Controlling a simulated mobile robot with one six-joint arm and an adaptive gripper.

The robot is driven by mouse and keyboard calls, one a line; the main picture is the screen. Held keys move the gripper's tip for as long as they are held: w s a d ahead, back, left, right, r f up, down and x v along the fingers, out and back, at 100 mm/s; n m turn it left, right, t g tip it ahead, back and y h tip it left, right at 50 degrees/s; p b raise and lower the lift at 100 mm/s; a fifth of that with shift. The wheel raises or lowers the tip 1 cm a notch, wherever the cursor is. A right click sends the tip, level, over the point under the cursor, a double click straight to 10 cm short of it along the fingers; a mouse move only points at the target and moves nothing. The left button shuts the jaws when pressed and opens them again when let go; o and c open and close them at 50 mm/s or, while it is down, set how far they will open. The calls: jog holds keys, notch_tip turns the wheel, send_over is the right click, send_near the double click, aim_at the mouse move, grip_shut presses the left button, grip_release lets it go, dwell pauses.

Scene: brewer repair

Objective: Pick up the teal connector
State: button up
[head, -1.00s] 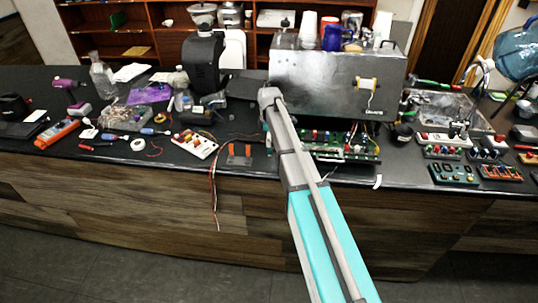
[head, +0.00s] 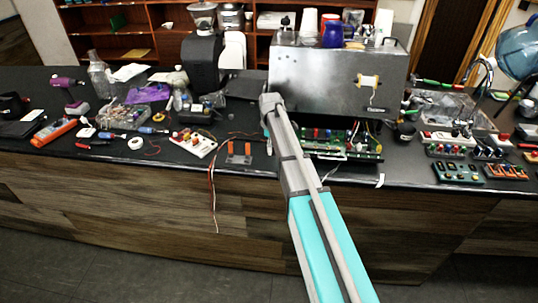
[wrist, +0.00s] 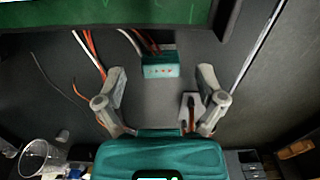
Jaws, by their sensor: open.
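In the wrist view the teal connector (wrist: 161,66) is a small block with red marks on its face. Red and white wires run from its back toward the green board. My gripper (wrist: 162,77) is open, with one finger to the left and one to the right of the connector and gaps on both sides. The connector lies near the fingertip line, and I cannot tell whether it is at finger depth. In the head view my arm hides the gripper, and I cannot make out the connector.
A green circuit board (wrist: 110,15) crosses the top of the wrist view; it also shows under the metal brewer (head: 330,75) in the head view. Orange clips (head: 239,152) and a white terminal board (head: 194,143) lie left of my arm. A clear cup (wrist: 40,158) shows lower left.

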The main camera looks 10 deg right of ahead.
jog(key=shift+f+b, duration=0.55)
jog(key=shift+f, duration=0.3)
jog(key=c, duration=1)
